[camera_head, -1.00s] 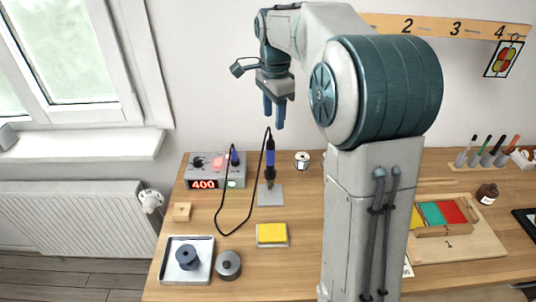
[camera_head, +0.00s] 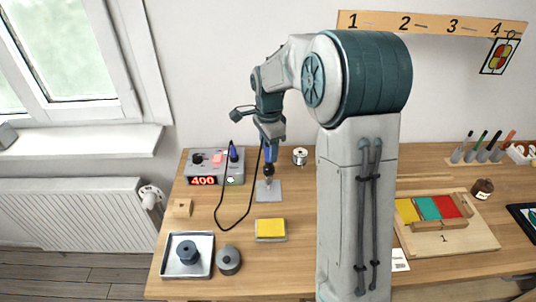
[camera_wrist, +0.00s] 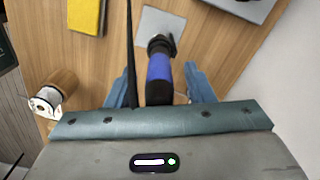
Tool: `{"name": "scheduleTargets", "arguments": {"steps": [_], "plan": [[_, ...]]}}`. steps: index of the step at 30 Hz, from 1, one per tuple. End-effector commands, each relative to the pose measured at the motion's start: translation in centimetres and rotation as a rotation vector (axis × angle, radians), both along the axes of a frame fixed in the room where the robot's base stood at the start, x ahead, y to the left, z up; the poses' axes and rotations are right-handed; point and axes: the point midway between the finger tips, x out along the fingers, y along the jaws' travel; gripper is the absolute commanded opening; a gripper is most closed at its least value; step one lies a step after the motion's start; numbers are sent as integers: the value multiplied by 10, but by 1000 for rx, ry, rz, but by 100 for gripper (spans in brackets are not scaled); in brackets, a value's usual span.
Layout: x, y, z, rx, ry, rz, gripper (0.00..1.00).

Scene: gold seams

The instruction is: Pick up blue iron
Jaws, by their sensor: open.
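The blue iron (camera_wrist: 159,72) stands upright on a grey plate, its blue handle pointing up and its dark collar below. In the head view the iron (camera_head: 269,170) is partly covered by my gripper (camera_head: 270,146), which is right above and around its handle. In the wrist view my gripper (camera_wrist: 160,85) is open, with one blue finger on each side of the handle. Gaps show between the fingers and the handle. A black cable (camera_head: 217,212) runs from the iron in a loop over the table.
The control station (camera_head: 214,168) reading 400 stands left of the iron. A yellow sponge (camera_head: 270,228) lies in front. A solder spool (camera_head: 300,156) stands to the right. A tray (camera_head: 168,262) with a dark spool and a round grey tin (camera_head: 228,261) are at front left.

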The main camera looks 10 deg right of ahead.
Motion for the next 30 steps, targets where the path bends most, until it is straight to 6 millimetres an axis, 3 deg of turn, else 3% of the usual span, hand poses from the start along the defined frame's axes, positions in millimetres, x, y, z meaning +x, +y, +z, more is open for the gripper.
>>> {"name": "scheduleTargets", "arguments": {"steps": [4, 11, 16, 30], "plan": [[0, 0, -11, 0, 0, -1, 48], [0, -1, -12, -1, -1, -1, 45], [0, -1, -12, -1, -1, -1, 0], [1, -1, -3, 0, -3, -1, 0]]}}
